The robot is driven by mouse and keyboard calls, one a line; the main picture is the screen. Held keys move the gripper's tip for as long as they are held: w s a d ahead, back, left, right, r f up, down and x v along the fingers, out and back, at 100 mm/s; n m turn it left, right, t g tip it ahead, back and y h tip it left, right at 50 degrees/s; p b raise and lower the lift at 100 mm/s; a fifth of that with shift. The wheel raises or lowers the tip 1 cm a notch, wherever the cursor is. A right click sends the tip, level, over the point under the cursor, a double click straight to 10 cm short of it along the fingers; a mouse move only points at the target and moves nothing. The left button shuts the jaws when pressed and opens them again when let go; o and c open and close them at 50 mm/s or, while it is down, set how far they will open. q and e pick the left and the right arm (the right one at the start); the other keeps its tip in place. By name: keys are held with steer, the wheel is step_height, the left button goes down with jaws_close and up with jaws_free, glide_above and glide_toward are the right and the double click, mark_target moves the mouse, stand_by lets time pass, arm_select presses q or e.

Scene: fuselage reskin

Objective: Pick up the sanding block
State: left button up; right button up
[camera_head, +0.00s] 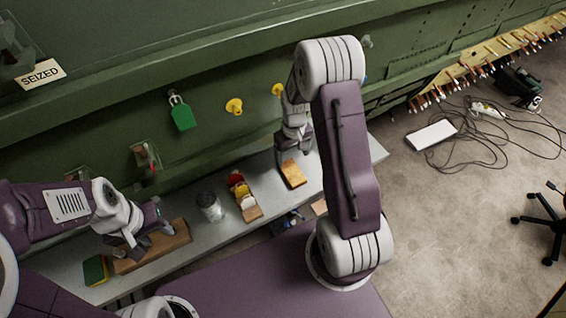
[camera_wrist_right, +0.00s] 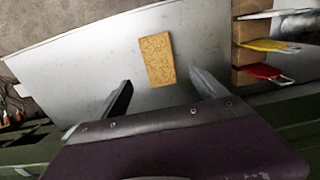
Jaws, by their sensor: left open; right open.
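The sanding block, seen as a tan, cork-like block (camera_head: 293,175), lies flat on the grey bench, towards its right part. In the right wrist view the block (camera_wrist_right: 157,60) lies just beyond the fingertips, roughly in line with the gap between them. My right gripper (camera_head: 293,158) is open and empty close to the block, and its two fingers also show in the wrist view (camera_wrist_right: 162,92). It is not touching the block in that view. My left gripper (camera_head: 143,240) is open over a brown wooden board at the left of the bench.
The green fuselage wall stands behind. The bench around the block is clear.

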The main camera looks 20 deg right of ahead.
mark_target(293, 172)
steer(key=shift+s+d+f, duration=0.35)
steer(key=shift+s+d, duration=0.15)
steer(key=shift+s, duration=0.25)
steer(key=f, duration=0.1)
steer(key=w+f+p, duration=0.1)
steer(key=a+f, duration=0.1)
steer(key=shift+w+f, duration=0.2)
steer(key=shift+w, duration=0.1)
steer(key=f+p, duration=0.1)
steer(key=f, duration=0.1)
steer(key=s+f+p, duration=0.1)
steer(key=f+p, duration=0.1)
steer(key=shift+d+f, duration=0.1)
steer(key=shift+d, duration=0.1)
steer(key=shift+w+f, duration=0.15)
steer(key=shift+f, duration=0.15)
steer(key=shift+w+a+f, duration=0.1)
steer(key=shift+w+a, duration=0.05)
steer(key=shift+w, duration=0.05)
arm_select(q)
steer(key=r, duration=0.4)
steer(key=shift+s+d+r, duration=0.1)
steer(key=shift+s+d, duration=0.1)
steer(key=shift+s, duration=0.1)
arm_select(e)
steer(key=shift+s, duration=0.2)
steer(key=c, duration=1.4)
